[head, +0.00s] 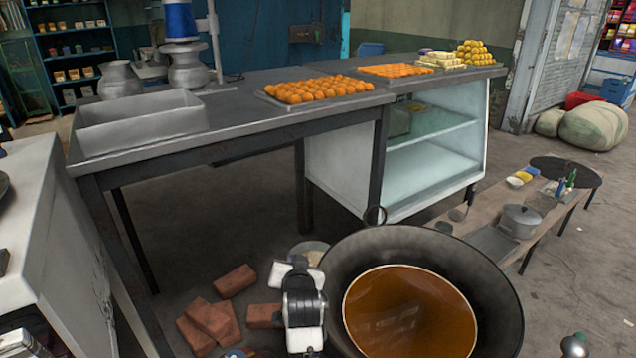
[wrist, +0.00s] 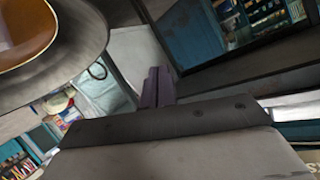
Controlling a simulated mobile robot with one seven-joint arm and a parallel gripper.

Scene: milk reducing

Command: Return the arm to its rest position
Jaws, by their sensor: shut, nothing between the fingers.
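My gripper (wrist: 158,87) is shut and empty in the wrist view, its two dark fingers pressed together in the middle. Part of my white and black arm shows at the bottom centre of the head view, just left of a large dark wok (head: 440,250). The wok holds brown-orange liquid (head: 410,315). The wok's rim also shows at the upper left of the wrist view (wrist: 85,55). I cannot make out the fingertips in the head view.
Red bricks (head: 210,320) lie on the floor left of my arm. A long metal table (head: 230,120) with orange sweets stands behind, beside a glass-front cabinet (head: 435,165). A low bench (head: 490,225) with a lidded pot (head: 519,221) is at the right.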

